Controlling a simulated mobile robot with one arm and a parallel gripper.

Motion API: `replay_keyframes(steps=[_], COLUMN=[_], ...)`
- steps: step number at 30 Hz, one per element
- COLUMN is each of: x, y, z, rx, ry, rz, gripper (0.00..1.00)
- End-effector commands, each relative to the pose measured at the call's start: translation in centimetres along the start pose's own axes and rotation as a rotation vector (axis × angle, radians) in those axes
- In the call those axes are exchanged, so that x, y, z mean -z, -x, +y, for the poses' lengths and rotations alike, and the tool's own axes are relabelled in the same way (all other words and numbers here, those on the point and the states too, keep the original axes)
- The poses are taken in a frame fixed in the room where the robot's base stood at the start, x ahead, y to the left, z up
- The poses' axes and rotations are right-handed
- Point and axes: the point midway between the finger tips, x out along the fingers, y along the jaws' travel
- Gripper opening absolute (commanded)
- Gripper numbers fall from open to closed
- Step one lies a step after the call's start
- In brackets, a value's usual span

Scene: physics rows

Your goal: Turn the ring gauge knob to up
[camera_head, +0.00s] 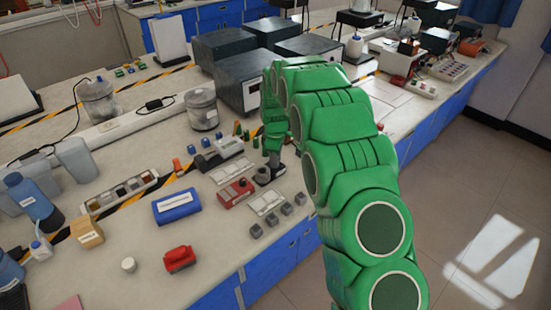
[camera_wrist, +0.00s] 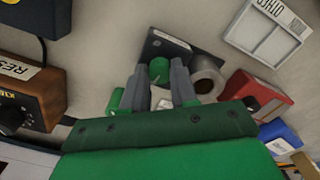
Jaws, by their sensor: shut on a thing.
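The ring gauge is a dark block (camera_wrist: 165,48) with a pale label, seen in the wrist view. A green knob (camera_wrist: 159,69) with a thin light line stands on it, between my two grey fingers. A grey ring-shaped cylinder (camera_wrist: 207,74) sits right beside the right finger. My gripper (camera_wrist: 161,82) is shut on the green knob; the knob's lower part and the exact contact are partly hidden. In the head view, my gripper (camera_head: 273,163) points down at the gauge, next to the grey ring (camera_head: 262,173), and the knob cannot be made out.
A red box (camera_head: 236,193) stands close by, also in the wrist view (camera_wrist: 257,92). A white tray (camera_wrist: 270,30) lies beyond the gauge. A brown box with a black dial (camera_wrist: 28,98) is at the left of the wrist view. Several small grey blocks (camera_head: 271,220) line the bench's front.

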Motion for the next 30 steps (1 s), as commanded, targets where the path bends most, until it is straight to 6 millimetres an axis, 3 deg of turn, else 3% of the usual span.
replay_keyframes(steps=[30], x=[0.0], y=[0.05], z=[0.07], rx=[-0.001], ry=[-0.958], rz=[0.002], gripper=[0.0])
